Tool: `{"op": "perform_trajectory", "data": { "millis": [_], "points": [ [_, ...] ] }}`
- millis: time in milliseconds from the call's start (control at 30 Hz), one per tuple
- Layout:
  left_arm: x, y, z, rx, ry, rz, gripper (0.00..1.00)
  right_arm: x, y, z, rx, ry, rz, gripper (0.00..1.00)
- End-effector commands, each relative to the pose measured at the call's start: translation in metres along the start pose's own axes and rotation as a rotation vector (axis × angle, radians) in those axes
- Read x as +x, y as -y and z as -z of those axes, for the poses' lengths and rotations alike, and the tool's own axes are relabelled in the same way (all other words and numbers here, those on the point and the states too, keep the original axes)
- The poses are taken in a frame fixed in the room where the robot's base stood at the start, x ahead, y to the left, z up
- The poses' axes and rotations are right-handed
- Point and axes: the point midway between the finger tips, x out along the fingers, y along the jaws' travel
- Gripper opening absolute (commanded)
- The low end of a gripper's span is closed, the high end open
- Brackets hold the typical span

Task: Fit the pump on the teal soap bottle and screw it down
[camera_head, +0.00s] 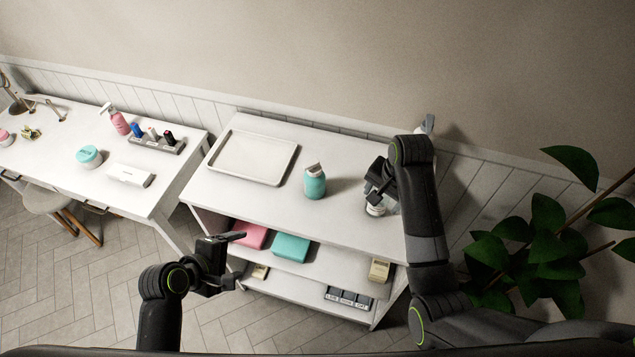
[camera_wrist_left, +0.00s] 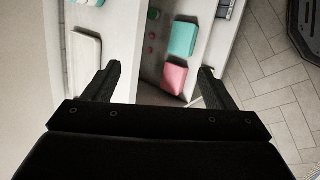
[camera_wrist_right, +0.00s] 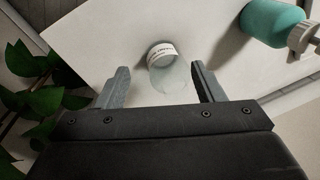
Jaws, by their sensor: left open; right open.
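The teal soap bottle (camera_head: 314,187) stands upright on the top of the white shelf unit, right of a tray. A pale grey pump head (camera_head: 313,169) sits at its top; whether it is screwed down cannot be told. Both also show in the right wrist view, the teal bottle (camera_wrist_right: 266,20) and pump (camera_wrist_right: 304,37). My right gripper (camera_head: 376,190) is open over a clear bottle with a white label (camera_wrist_right: 163,53), which shows between its fingers. My left gripper (camera_head: 238,260) is open and empty in front of the shelf unit.
A white tray (camera_head: 233,175) lies on the shelf top (camera_head: 270,212). Another bottle (camera_head: 427,124) stands partly hidden behind my right arm. Pink (camera_head: 252,236) and teal boxes (camera_head: 290,247) sit on the shelf below. A plant (camera_head: 545,230) is at right, a desk (camera_head: 60,150) at left.

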Motion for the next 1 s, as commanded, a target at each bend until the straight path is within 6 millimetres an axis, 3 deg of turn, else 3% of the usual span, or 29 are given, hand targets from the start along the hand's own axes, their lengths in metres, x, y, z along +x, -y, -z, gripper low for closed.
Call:
{"op": "perform_trajectory", "data": {
  "millis": [33,300,600,800,1000],
  "points": [
    [0.006,-0.007,-0.002,-0.061,0.018,-0.021,0.78,-0.007,0.018,0.004,0.014,0.01,0.001,0.62],
    [0.036,-0.043,-0.015,-0.446,0.139,-0.118,0.78,-0.045,0.099,0.012,0.113,0.055,-0.032,0.62],
    [0.065,-0.083,-0.027,-0.902,0.3,-0.182,0.78,-0.104,0.179,0.005,0.216,0.066,-0.107,0.62],
    [0.076,-0.101,-0.032,-1.106,0.375,-0.193,0.78,-0.133,0.207,-0.003,0.264,0.054,-0.149,0.62],
    [0.079,-0.107,-0.033,-1.181,0.403,-0.196,0.78,-0.143,0.215,-0.006,0.283,0.047,-0.166,0.62]
  ]
}}
